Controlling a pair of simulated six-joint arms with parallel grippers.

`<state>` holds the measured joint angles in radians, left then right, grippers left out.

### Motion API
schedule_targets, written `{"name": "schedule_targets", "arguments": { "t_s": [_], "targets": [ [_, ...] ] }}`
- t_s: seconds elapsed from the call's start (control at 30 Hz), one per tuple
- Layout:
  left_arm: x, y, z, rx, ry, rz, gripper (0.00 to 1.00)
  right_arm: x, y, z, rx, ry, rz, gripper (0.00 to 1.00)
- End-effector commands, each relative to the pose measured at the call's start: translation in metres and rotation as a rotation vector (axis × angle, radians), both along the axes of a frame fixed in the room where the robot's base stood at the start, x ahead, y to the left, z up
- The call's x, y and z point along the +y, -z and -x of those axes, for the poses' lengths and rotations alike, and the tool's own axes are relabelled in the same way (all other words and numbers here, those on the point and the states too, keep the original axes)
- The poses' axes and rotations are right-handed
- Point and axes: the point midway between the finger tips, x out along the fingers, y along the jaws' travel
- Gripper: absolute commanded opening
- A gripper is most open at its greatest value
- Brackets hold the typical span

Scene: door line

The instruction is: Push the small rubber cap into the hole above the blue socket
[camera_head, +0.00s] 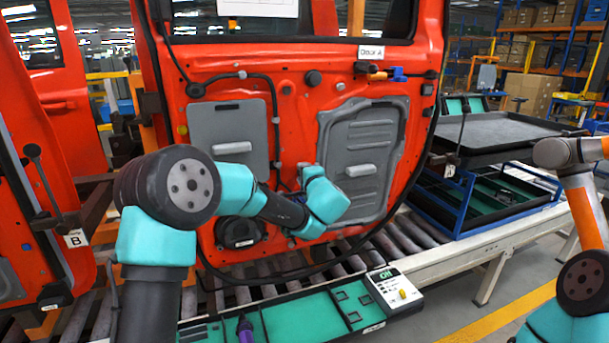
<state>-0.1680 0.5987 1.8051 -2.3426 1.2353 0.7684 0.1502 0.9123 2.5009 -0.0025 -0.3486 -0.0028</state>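The red door (290,110) labelled as door A stands upright across the middle. A small blue socket (397,74) is on its upper right, beside an orange-yellow piece (379,76). I cannot clearly make out the hole above the socket. I cannot pick out the small rubber cap with certainty. A round black plug (313,79) sits on the door's upper middle. My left gripper (318,197) is in front of the lower middle of the door, well below and left of the socket. Its fingers are hidden, so its opening and any held thing cannot be seen. My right gripper is out of view.
A green tray (300,318) at the front holds a purple-and-black tool (245,329) and a white box with a green display (390,287). Rollers (345,262) run under the door. A grey-topped cart (505,135) stands right. Another red door (35,200) is at left.

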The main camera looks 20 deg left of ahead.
Motion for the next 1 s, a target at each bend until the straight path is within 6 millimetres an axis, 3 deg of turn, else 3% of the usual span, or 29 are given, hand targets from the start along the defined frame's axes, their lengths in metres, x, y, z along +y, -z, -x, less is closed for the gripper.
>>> {"name": "schedule_targets", "arguments": {
  "t_s": [1.0],
  "targets": [
    [0.011,0.0,-0.012,0.001,-0.003,-0.001,0.01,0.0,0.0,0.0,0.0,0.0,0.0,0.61]
  ]
}}
